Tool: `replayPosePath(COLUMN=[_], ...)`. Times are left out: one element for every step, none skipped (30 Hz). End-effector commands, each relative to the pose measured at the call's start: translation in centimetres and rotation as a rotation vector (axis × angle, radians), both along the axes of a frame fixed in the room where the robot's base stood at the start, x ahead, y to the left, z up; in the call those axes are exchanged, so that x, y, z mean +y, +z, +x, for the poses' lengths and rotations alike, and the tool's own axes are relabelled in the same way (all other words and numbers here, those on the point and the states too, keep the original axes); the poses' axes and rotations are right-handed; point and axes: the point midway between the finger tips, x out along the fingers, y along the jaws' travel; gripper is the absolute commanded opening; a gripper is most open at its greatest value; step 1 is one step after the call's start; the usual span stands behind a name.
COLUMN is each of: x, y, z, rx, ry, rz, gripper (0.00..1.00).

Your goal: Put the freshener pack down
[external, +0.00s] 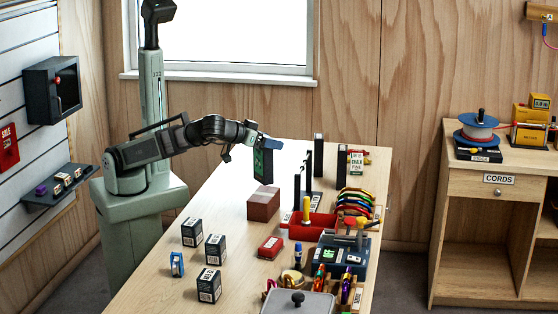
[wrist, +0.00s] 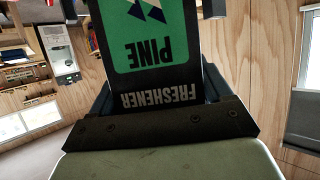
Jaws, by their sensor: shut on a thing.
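The freshener pack (wrist: 155,50) is black with a green panel reading "PINE" and "FRESHENER", upside down in the wrist view. In the external view the pack (external: 263,163) hangs upright below my gripper (external: 268,146). My gripper is shut on its upper end. The pack is over the table, just above or behind a reddish-brown block (external: 263,204); I cannot tell whether they touch. The fingertips are mostly hidden in both views.
The wooden table (external: 220,184) is bare left of the block. Several dark boxes (external: 215,249) stand at the front left. Tall black dividers (external: 309,172), a red tray (external: 312,226) and coloured gear (external: 355,203) crowd the right side. A small red box (external: 271,247) lies near the middle.

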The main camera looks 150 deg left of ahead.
Motion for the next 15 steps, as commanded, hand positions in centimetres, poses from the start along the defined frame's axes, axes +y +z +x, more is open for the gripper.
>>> replayPosePath(x=[0.0,0.0,0.0,0.0,0.0,0.0,0.0,0.0,0.0,0.0,0.0,0.0,0.0,0.0,0.0], y=[-0.4,-0.5,-0.6,-0.8,-0.9,-1.2,-1.5,-1.8,-2.3,-2.7,-3.0,-3.4,-3.7,-4.0,-4.2], z=[0.0,0.0,0.0,0.0,0.0,0.0,0.0,-0.1,-0.1,-0.1,-0.1,-0.1,-0.1,-0.1,0.0], rx=[0.001,0.0,-0.001,-0.001,-0.001,-0.001,0.0,0.001,0.002,0.002,0.001,0.001,0.001,0.001,0.001], ry=[0.0,-0.001,-0.001,-0.001,-0.001,-0.001,-0.001,-0.001,-0.001,-0.001,0.0,0.0,0.0,0.0,-0.001], rz=[0.001,0.001,0.001,0.001,0.001,0.001,0.0,0.0,0.0,0.0,0.0,0.0,0.0,0.0,0.0], gripper=[0.29,0.29,0.29,0.29,0.29,0.29,0.29,0.29,0.29,0.29,0.29,0.29,0.29,0.29,0.29])
